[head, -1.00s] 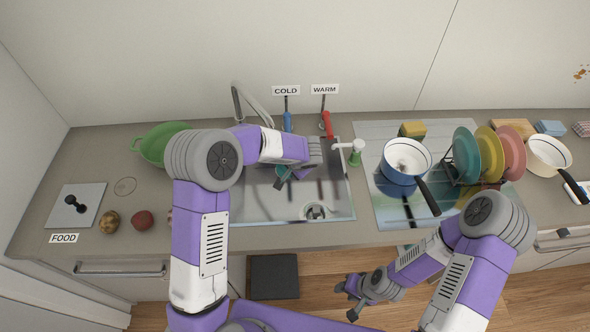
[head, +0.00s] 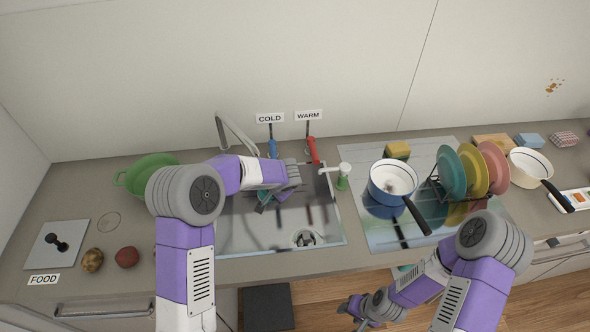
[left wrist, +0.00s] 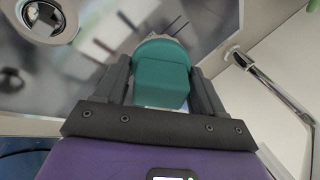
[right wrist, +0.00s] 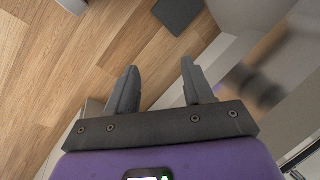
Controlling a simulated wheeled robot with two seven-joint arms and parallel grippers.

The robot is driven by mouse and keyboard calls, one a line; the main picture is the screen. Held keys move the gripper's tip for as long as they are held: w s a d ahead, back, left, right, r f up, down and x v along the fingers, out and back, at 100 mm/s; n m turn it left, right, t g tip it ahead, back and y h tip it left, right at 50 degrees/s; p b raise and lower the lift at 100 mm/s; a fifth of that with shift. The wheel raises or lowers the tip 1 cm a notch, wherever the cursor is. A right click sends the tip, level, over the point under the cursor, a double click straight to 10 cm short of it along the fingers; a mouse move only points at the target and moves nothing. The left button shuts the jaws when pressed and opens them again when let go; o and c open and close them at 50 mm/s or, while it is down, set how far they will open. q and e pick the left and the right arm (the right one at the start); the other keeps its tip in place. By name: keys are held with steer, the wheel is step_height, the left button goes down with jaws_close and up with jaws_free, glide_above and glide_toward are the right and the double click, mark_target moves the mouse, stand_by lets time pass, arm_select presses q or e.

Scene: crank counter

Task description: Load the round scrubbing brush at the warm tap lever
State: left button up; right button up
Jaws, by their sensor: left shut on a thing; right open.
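My left gripper (head: 279,193) is over the sink, shut on a teal, round-topped thing that looks like the scrubbing brush (left wrist: 161,72). A little of the teal also shows in the head view (head: 264,198), mostly hidden by the gripper. The red warm tap lever (head: 313,150) stands behind the sink under the WARM label (head: 308,115), right of and beyond my left gripper, apart from it. The blue cold lever (head: 272,148) is to its left. My right gripper (head: 352,310) is open and empty, low over the floor before the counter; it also shows in the right wrist view (right wrist: 160,85).
The sink (head: 328,224) has a grey spout (head: 233,130) behind it. A green-and-white fixture (head: 341,175) stands at its right edge. Further right are a blue pan (head: 392,178) and racked plates (head: 452,172). A green colander (head: 140,172), potato (head: 92,260) and red fruit (head: 127,257) are left.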

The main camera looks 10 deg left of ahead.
steer(key=w+d+r+m+t+h, duration=0.15)
steer(key=w+d, duration=0.25)
steer(key=d, duration=0.4)
steer(key=w+d+r+m+t+h, duration=0.1)
steer(key=w+d+r+m, duration=0.2)
steer(key=d, duration=0.5)
steer(key=w+d+r+m+t+h, duration=0.1)
steer(key=w+d+m+h, duration=0.15)
steer(key=w+d, duration=0.4)
steer(key=w+d+r+m+t+h, duration=0.1)
steer(key=w+d+r+m+h, duration=0.15)
steer(key=d+r, duration=0.65)
steer(key=w+d+r+m+t+h, duration=0.15)
steer(key=w+d+r, duration=0.25)
steer(key=d+r, duration=0.55)
steer(key=w+a+n+t+y, duration=0.1)
steer(key=w+a+n+y, duration=0.25)
steer(key=w+a, duration=0.6)
steer(key=n+y, duration=0.6)
steer(key=n, duration=0.7)
glide_toward(316, 155)
steer(key=shift+s+d+r, duration=0.55)
steer(key=shift+s+d, duration=0.1)
steer(key=shift+d, duration=0.05)
steer(key=shift+a, duration=0.35)
steer(key=shift+w+a+f+n, duration=0.1)
steer(key=shift+a+f+n, duration=0.05)
steer(key=shift+f+n, duration=0.1)
steer(key=shift+x, duration=5.65)
